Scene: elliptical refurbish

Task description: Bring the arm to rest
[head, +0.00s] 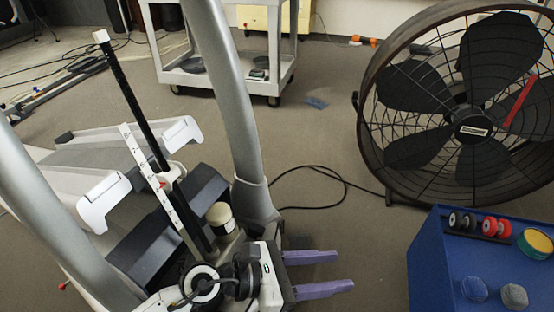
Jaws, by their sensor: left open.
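My left gripper (343,270) is at the lower middle of the head view, its two purple fingers pointing right. The fingers are apart with nothing between them. Bare floor shows behind them. The elliptical machine (232,95) fills the left side, with curved grey tubes and white and dark parts. My gripper is low, close to the foot of its right-hand tube. I cannot tell whether they touch. My right gripper is not in view.
A blue box (425,262) with red, black and yellow-green round items stands at the lower right. A large black fan (472,130) stands behind it. A white cart (284,72) is at the back. A black cable (335,172) lies on the open grey floor.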

